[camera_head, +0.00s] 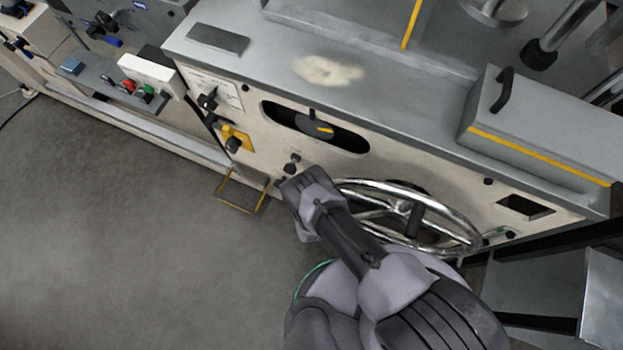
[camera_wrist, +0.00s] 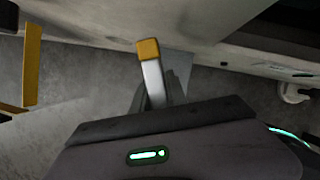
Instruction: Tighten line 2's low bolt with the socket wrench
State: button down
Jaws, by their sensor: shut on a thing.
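In the wrist view a silver bar with a yellow end block (camera_wrist: 149,52), seemingly the socket wrench, sticks out from my gripper (camera_wrist: 158,98). My gripper is shut on it, and the dark jaw shows beside the bar. The yellow end is near the lower edge of the pale machine panel; I cannot tell whether it touches anything. In the head view my arm reaches down in front of the panel, left of the handwheel, and hides the jaws and the tool. I cannot make out the low bolt in either view.
A chrome handwheel (camera_head: 455,232) stands close to the right of my arm. Several knobs and a yellow switch plate (camera_head: 238,137) are on the panel (camera_head: 385,165). A yellow-edged frame (camera_head: 240,196) juts out low at the left. The grey floor (camera_head: 130,230) at left is clear.

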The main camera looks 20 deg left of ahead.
jog(key=shift+f+b, duration=0.5)
jog(key=shift+b, duration=0.1)
dwell(1.0)
jog(key=shift+f+m+b, duration=0.1)
jog(key=shift+m+b, duration=0.35)
jog(key=shift+m, duration=0.25)
jog(key=shift+m+h, duration=0.4)
jog(key=shift+d, duration=0.1)
jog(key=shift+m+h+b, duration=0.4)
jog(key=shift+m+b, duration=0.45)
jog(key=shift+m, duration=0.05)
jog(key=shift+d+m, duration=0.1)
jog(key=shift+m, duration=0.3)
